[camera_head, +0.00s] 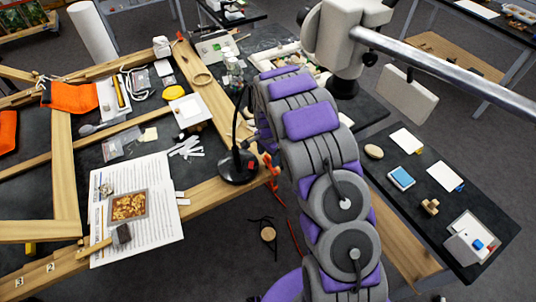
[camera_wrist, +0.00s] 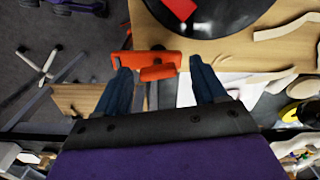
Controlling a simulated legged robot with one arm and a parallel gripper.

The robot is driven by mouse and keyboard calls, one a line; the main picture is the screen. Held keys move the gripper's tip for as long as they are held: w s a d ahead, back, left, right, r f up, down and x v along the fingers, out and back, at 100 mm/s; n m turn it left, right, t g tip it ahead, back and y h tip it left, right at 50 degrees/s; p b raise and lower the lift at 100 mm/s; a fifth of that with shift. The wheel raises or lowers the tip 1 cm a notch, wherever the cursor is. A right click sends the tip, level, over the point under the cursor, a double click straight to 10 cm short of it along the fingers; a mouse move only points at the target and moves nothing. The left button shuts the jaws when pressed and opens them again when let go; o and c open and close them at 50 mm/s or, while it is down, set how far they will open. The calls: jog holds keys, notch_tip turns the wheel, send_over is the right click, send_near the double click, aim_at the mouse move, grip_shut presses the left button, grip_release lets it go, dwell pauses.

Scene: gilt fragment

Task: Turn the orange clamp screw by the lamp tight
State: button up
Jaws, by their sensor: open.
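The orange clamp (camera_head: 270,172) sits at the edge of the wooden bench frame, just right of the black lamp's round base (camera_head: 238,167). In the wrist view the orange clamp (camera_wrist: 145,60) shows as a wide bar with a shorter orange piece (camera_wrist: 160,73) below it. I cannot tell for sure which part is the screw. My gripper (camera_wrist: 160,70) is open. Its two dark blue fingers stand apart on either side of the shorter orange piece, with gaps on both sides. The lamp base (camera_wrist: 215,12) lies above it in the picture. My arm hides most of the gripper in the head view.
A printed sheet with a gilt fragment (camera_head: 128,205) lies left of the lamp. A cable and a small round piece (camera_head: 268,234) are on the floor below. A side table (camera_head: 440,200) stands at right.

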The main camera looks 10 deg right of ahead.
aim_at(268, 156)
notch_tip(268, 156, up, 17)
jog(key=shift+r, duration=0.15)
dwell(0.5)
jog(key=s+d+r+n+b, duration=0.1)
jog(key=s+r+n+b, duration=0.15)
jog(key=s, duration=0.75)
jog(key=s+d+r+n+b, duration=0.1)
jog(key=s+r+n, duration=0.25)
jog(key=s, duration=0.55)
jog(key=s+f+n+g+b, duration=0.1)
jog(key=s+n, duration=0.2)
jog(key=s, duration=0.9)
jog(key=s+a+f+n+b, duration=0.1)
jog(key=s+n+b, duration=0.1)
jog(key=s, duration=0.9)
jog(key=shift+s+a+f+n+g, duration=0.2)
jog(key=shift+s+n+g, duration=0.2)
jog(key=shift+n, duration=0.3)
jog(key=shift+c, duration=0.4)
